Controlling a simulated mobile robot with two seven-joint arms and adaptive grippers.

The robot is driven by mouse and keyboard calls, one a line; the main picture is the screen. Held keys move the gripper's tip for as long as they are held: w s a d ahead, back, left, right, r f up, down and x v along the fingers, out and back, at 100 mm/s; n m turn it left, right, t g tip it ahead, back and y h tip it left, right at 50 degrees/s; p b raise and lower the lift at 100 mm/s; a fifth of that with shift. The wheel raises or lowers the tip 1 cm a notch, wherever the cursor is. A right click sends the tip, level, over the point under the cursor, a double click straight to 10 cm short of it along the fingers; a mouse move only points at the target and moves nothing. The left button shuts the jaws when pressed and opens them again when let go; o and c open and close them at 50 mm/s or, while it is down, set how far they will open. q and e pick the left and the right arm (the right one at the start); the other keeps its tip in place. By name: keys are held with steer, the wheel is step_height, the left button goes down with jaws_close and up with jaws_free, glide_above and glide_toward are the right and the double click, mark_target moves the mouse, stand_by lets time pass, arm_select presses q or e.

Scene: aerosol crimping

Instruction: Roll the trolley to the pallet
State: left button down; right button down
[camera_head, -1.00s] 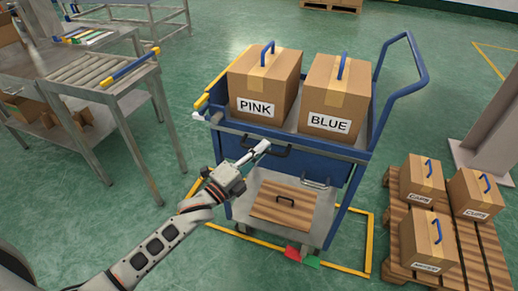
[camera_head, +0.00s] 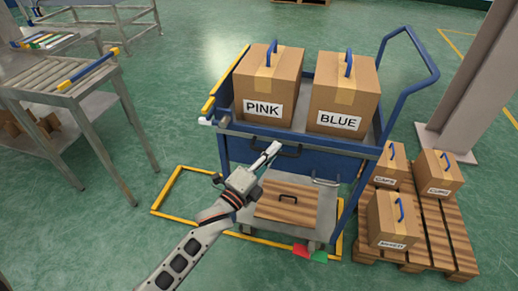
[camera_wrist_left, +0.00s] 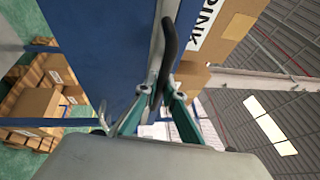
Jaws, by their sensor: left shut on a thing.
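The blue trolley (camera_head: 335,162) stands in the middle of the head view, with a cardboard box marked PINK (camera_head: 265,85) and one marked BLUE (camera_head: 342,95) on top. My left gripper (camera_head: 272,150) is shut on a dark bar handle (camera_wrist_left: 167,50) on the trolley's near side. The wrist view shows the fingers (camera_wrist_left: 165,92) at this handle. The wooden pallet (camera_head: 437,240) lies just right of the trolley and carries several small labelled boxes. The trolley partly hides the pallet's left edge, so any gap is hard to judge. My right gripper is out of view.
A yellow floor outline (camera_head: 165,190) extends left of the trolley. A roller table (camera_head: 75,85) stands at the left. A grey column (camera_head: 468,95) rises behind the pallet. Red (camera_head: 300,250) and green (camera_head: 319,256) pieces are at the trolley's foot.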

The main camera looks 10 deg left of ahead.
arm_select(q)
steer(key=shift+s+d+f, duration=0.1)
steer(key=shift+d, duration=1.1)
steer(key=c, duration=2.3)
jaws_free()
steer(key=shift+d, duration=0.1)
steer(key=shift+o, duration=0.8)
steer(key=shift+d, duration=0.1)
steer(key=shift+s+a, duration=0.1)
steer(key=shift+a, duration=0.1)
steer(key=v, duration=1.1)
steer(key=shift+s, duration=0.4)
